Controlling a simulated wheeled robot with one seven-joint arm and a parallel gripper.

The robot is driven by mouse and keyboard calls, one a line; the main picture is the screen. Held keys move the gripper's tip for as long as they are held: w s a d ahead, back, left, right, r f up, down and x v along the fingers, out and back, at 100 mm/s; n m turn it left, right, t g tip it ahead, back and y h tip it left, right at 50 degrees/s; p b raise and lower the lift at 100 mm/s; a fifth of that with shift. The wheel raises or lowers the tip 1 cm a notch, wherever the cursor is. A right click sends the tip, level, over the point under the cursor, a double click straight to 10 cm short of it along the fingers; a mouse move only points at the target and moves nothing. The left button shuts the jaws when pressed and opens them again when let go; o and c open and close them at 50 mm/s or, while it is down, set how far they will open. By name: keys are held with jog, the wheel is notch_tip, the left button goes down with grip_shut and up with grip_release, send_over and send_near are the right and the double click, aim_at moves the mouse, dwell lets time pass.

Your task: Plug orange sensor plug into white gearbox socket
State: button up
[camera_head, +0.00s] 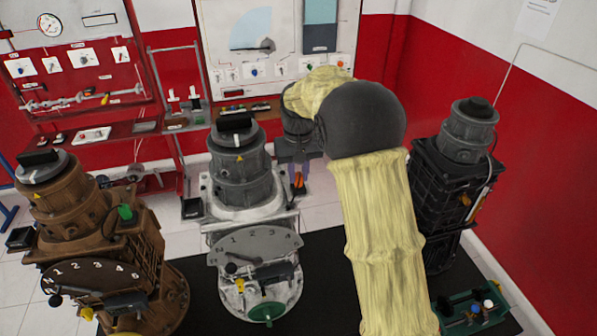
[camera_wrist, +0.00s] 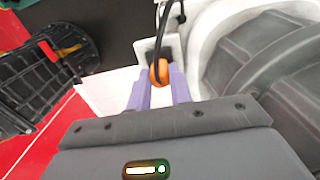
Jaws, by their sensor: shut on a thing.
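My gripper (camera_head: 298,188) is at the right side of the white gearbox (camera_head: 226,212), beside its upper flange. In the wrist view my gripper's two purple fingers (camera_wrist: 160,88) are shut on the orange sensor plug (camera_wrist: 160,72), which has a black cable rising from it. The plug also shows as a small orange patch in the head view (camera_head: 298,180). A white block-like part (camera_wrist: 145,48) of the gearbox lies just beyond the plug; whether it is the socket, and whether the plug touches it, I cannot tell. The plug's lower end is hidden.
A brown gearbox (camera_head: 75,225) stands at the left and a black gearbox (camera_head: 446,185) at the right. A green tray (camera_head: 460,312) with small items is at the lower right. Red trainer boards (camera_head: 75,65) stand behind. The dark mat (camera_head: 325,290) has bare room right of the white gearbox.

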jog(key=shift+f, duration=0.4)
jog(key=o, duration=1)
jog(key=shift+r, duration=0.15)
notch_tip(320, 180, up, 17)
jog(key=b, duration=0.3)
jog(key=shift+b, duration=0.3)
